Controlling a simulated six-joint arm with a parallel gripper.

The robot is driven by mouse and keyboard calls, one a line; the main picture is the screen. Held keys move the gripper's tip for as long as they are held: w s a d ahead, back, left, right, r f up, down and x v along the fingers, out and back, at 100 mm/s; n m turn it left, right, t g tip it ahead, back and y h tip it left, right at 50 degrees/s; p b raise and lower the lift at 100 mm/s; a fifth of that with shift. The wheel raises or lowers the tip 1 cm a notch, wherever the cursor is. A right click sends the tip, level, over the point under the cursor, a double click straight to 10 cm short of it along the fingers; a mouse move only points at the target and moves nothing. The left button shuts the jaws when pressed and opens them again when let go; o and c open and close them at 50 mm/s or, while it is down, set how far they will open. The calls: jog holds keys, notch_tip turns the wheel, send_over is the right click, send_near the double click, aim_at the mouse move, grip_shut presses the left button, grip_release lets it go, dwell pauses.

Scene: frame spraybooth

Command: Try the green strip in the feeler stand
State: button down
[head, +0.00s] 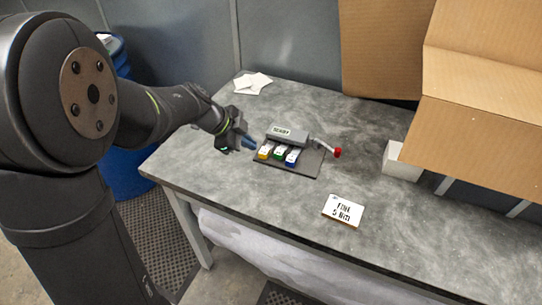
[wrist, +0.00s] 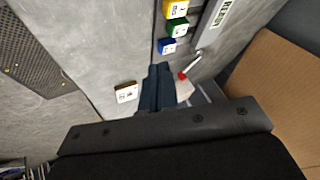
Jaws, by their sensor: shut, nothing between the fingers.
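The feeler stand (head: 290,134) is a grey block on a dark base plate on the table, with a label that reads READY in the wrist view (wrist: 220,14). Three coloured strips stick out of its front: yellow (head: 265,151), green (head: 279,153) and blue (head: 292,157). The green strip also shows in the wrist view (wrist: 177,28), between yellow and blue. A lever with a red knob (head: 338,152) extends from the stand's right side. My gripper (head: 250,144) is shut and empty, left of the stand and apart from the strips in the head view.
A small card with black print (head: 343,210) lies at the table's front. White papers (head: 253,83) lie at the back left. A white box (head: 402,161) and a large open cardboard box (head: 480,110) stand on the right. The grey table (head: 225,180) is otherwise clear.

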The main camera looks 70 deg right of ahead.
aim_at(277, 154)
jog(key=shift+m, duration=0.9)
jog(key=s+f, duration=0.1)
jog(key=f, duration=0.2)
jog(key=s+d+f, duration=0.1)
jog(key=s+f, duration=0.1)
jog(key=f, duration=0.1)
jog(key=s+d+f, duration=0.1)
jog(key=f, duration=0.2)
jog(key=shift+s+d+f, duration=0.1)
jog(key=shift+s+f, duration=0.05)
jog(key=shift+f, duration=0.2)
jog(key=d, duration=0.2)
jog(key=shift+d+r, duration=0.1)
jog(key=shift+d, duration=0.2)
jog(key=shift+w+d, duration=0.2)
jog(key=shift+d, duration=0.45)
jog(key=shift+d, duration=0.1)
jog(key=shift+d, duration=0.9)
